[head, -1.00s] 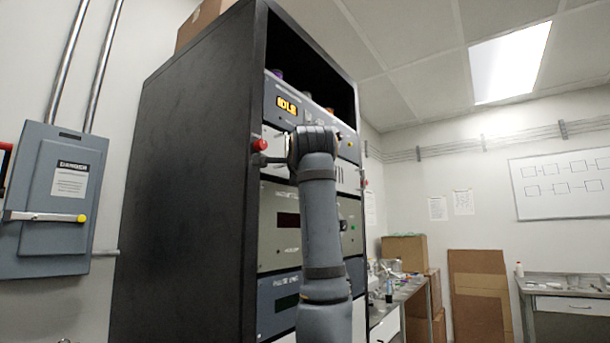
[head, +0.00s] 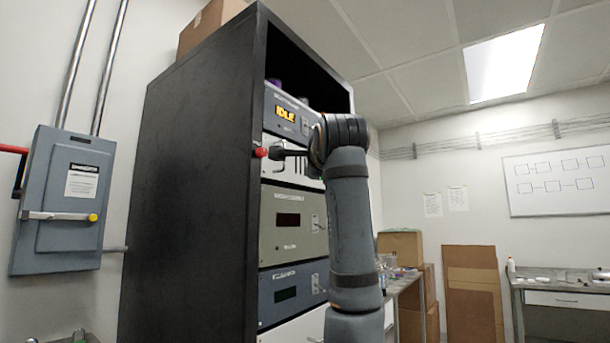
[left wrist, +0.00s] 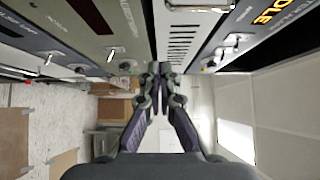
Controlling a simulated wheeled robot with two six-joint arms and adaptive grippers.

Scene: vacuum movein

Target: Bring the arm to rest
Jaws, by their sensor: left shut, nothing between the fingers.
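My left arm (head: 352,230) rises from the bottom of the head view in front of the black equipment rack (head: 190,190), its dark wrist beside the upper panels. In the left wrist view my left gripper (left wrist: 159,75) has its fingers together with nothing between them. It is in front of the rack's panels, which run along the top of that view. In the head view a dark rod-like shape reaches from the wrist area to a red knob (head: 261,152). I cannot tell whether they touch. My right gripper is not in view.
The rack's top panel (head: 288,112) shows IDLE in amber. Cardboard boxes (head: 400,246) and a bench (head: 560,280) stand at the right. There is open air right of the arm.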

